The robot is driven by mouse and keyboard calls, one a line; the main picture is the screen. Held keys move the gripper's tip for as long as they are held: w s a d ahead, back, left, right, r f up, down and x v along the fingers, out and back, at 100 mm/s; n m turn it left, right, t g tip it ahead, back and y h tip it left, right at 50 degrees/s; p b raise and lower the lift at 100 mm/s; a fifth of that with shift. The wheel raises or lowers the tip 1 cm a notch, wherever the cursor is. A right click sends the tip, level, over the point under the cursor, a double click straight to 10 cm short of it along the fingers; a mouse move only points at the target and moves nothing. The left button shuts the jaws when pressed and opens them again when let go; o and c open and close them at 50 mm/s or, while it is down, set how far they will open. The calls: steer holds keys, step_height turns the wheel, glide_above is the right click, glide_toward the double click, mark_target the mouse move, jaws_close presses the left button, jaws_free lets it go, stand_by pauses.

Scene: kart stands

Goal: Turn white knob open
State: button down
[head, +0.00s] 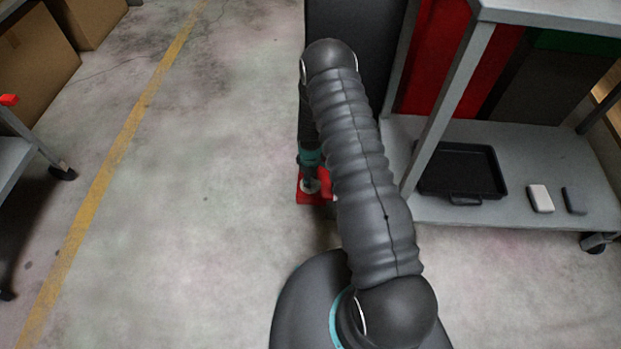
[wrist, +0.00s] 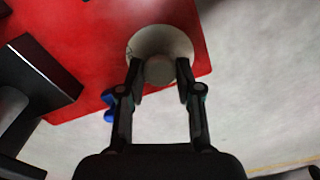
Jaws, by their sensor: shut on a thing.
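The white knob (wrist: 160,36) is round and sits on a red panel (wrist: 75,40) in the wrist view. My gripper (wrist: 160,72) has one finger on each side of the knob's raised middle and is shut on it. The fingertips cover part of the knob's lower side. In the head view, my gripper (head: 310,178) is at the red panel (head: 325,186), below the far end of my arm. A small pale patch of the knob shows there. My arm hides part of the panel.
A small blue part (wrist: 108,103) is at the panel's edge, left of my gripper. A dark block (wrist: 45,85) stands farther left. A grey cart (head: 470,210) on the right holds a black tray (head: 462,172).

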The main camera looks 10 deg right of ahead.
steer(key=shift+f+m+b, duration=0.1)
steer(key=shift+m+b, duration=0.25)
steer(key=shift+m, duration=0.05)
steer(key=m+b, duration=0.2)
steer(key=m, duration=0.1)
steer(key=shift+f, duration=0.1)
steer(key=m+b, duration=0.2)
steer(key=m, duration=0.2)
steer(key=shift+m+b, duration=0.3)
steer(key=m+b, duration=0.1)
steer(key=m, duration=0.2)
steer(key=shift+m+b, duration=0.9)
steer(key=shift+m, duration=1.3)
steer(key=shift+r, duration=0.2)
steer(key=c, duration=0.8)
jaws_free()
steer(key=shift+o, duration=0.2)
